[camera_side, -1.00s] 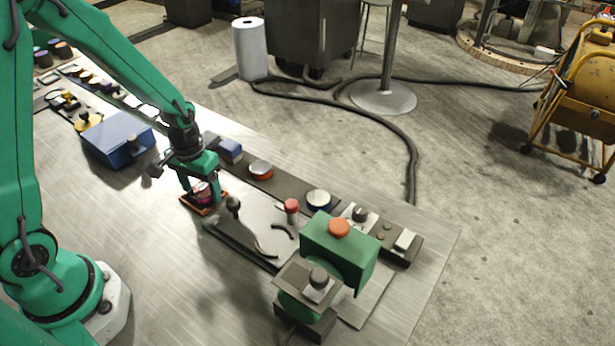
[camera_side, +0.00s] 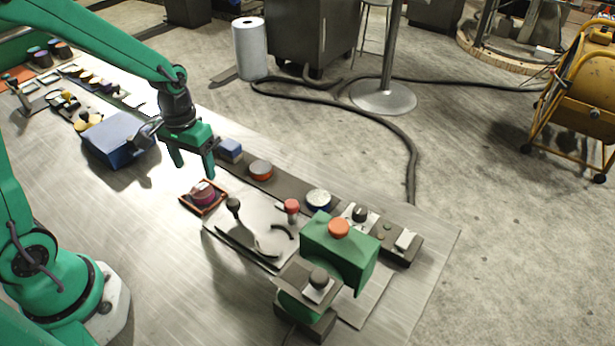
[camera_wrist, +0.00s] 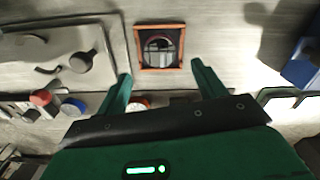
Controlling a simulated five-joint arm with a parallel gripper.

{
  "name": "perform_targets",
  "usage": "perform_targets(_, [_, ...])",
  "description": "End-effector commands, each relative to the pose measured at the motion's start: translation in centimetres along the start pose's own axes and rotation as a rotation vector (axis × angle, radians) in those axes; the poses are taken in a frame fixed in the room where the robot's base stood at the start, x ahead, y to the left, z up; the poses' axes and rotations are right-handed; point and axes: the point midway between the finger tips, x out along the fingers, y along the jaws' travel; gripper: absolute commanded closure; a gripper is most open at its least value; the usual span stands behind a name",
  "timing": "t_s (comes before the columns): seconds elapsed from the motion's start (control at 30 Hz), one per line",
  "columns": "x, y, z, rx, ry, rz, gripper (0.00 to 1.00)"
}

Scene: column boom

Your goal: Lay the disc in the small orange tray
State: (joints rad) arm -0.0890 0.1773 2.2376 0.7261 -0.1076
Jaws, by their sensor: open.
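The disc (camera_side: 203,193) is dark red to purple with a pale mark on top. It lies inside the small orange tray (camera_side: 215,208) on the metal table, and no finger touches it. In the wrist view the disc (camera_wrist: 160,50) shows with a dark, shiny top within the square orange rim of the tray (camera_wrist: 161,27). My gripper (camera_side: 193,172) is open and empty, above and behind the tray in the side view. In the wrist view its two fingers (camera_wrist: 160,75) are spread wide, with the tray beyond them and between their lines.
A blue box (camera_side: 117,138) stands left of my gripper. A dark strip behind the tray bears a blue block (camera_side: 230,150), an orange-sided round piece (camera_side: 260,169) and a white-topped one (camera_side: 319,199). A plate with a black knob (camera_side: 233,205) and a green machine (camera_side: 340,252) stand to the right.

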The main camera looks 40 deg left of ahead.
Motion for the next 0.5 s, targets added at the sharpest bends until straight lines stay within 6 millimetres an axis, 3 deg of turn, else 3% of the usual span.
perform_targets(0.23, [-3.4, 0.0, -0.1, 0.0, 0.003, 0.0, 0.3])
perform_targets(0.5, [-4.9, 0.0, 0.0, 0.0, 0.0, 0.0, 0.3])
